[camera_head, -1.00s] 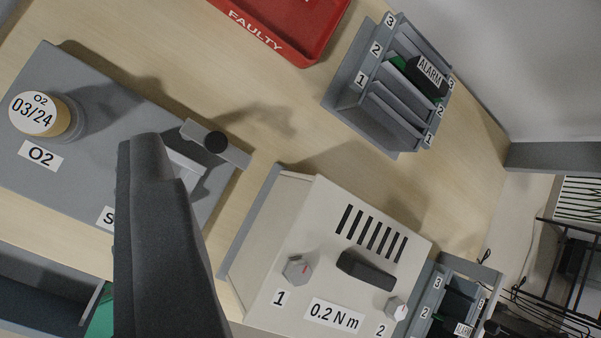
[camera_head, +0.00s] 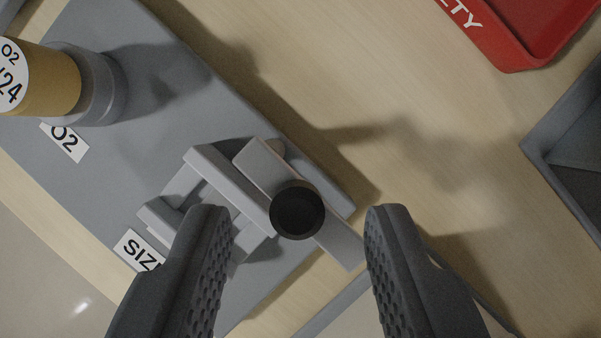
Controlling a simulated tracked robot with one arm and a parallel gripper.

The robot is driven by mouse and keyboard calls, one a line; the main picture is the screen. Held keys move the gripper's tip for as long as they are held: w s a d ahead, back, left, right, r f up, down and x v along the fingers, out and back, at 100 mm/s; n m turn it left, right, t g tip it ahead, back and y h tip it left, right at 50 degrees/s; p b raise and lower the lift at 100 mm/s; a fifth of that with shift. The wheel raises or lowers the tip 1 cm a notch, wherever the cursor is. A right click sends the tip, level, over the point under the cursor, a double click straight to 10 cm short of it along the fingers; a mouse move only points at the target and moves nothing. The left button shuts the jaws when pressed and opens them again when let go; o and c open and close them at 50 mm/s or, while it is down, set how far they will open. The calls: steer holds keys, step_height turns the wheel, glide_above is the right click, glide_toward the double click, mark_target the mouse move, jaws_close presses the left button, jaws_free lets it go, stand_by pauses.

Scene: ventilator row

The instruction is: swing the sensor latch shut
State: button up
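The sensor latch (camera_head: 262,170) is a light grey bar with a round black knob (camera_head: 297,210) on it. It sits at the right part of the grey plate (camera_head: 170,120), and its lower right end reaches past the plate's edge. Beside it, on its left, is a grey bracket-like holder (camera_head: 215,180). My gripper (camera_head: 297,228) is open, its two dark ribbed fingers wide apart. The knob shows between the fingertips in the picture; I see no contact. The left finger hides part of the holder and plate.
An amber cylinder (camera_head: 50,85) labelled O2 stands in a grey collar on the plate, upper left. A red tray (camera_head: 520,35) is at the top right, and a grey rack (camera_head: 570,140) at the right edge. Bare wooden bench (camera_head: 330,60) lies between them.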

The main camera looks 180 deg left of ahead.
steer(key=shift+w+f, duration=0.25)
steer(key=shift+f, duration=0.25)
